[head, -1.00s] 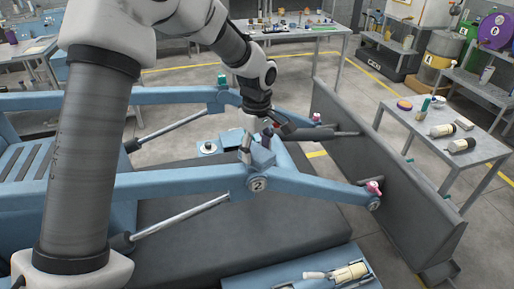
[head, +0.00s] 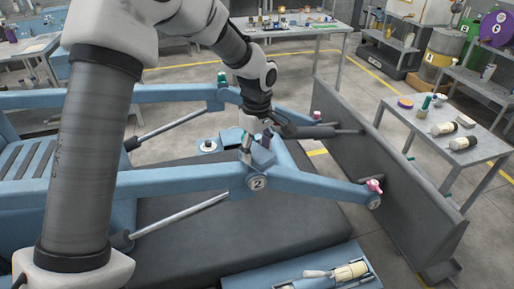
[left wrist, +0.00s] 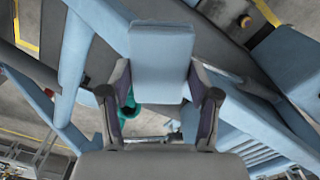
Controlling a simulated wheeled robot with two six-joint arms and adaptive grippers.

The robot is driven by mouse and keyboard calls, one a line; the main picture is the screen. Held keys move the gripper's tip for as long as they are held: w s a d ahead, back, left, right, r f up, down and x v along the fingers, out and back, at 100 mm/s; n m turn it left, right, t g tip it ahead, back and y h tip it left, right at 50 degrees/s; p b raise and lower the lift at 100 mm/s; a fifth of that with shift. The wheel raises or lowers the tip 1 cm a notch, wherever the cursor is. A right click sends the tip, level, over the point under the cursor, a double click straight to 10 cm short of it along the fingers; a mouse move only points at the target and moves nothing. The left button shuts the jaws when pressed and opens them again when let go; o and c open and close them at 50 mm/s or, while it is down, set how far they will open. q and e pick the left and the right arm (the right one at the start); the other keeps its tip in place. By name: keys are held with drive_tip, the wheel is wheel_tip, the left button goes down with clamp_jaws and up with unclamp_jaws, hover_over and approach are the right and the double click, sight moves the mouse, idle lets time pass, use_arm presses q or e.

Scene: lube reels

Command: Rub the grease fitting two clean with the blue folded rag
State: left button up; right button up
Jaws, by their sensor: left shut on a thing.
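My left gripper (head: 257,146) is over the near blue loader arm, just above the pivot marked 2 (head: 257,183). In the left wrist view my left gripper (left wrist: 160,103) is shut on a light blue block, the blue folded rag (left wrist: 162,60), which sticks out past the fingertips. In the head view the rag (head: 262,158) shows as a small blue patch under the fingers, close to the pivot. Grease fitting two cannot be made out clearly there. A green part (left wrist: 128,103) shows beside the left finger in the wrist view. My right gripper is not in view.
Pink-capped fittings stand at the lower loader arm end (head: 374,186) and near the bucket (head: 316,116). A green cap (head: 221,78) is on the far arm. The grey bucket (head: 400,180) stands right. A side table (head: 470,160) holds several items.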

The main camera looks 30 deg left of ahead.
use_arm(q)
drive_tip(key=shift+f, duration=0.2)
drive_tip(key=shift+s, duration=0.1)
drive_tip(key=shift+s+a+r, duration=0.1)
drive_tip(key=shift+s+a, duration=0.3)
drive_tip(key=shift+w+d+p, duration=0.55)
drive_tip(key=shift+w+p, duration=0.05)
drive_tip(key=shift+w, duration=0.05)
drive_tip(key=shift+w+d, duration=0.3)
drive_tip(key=shift+s, duration=0.1)
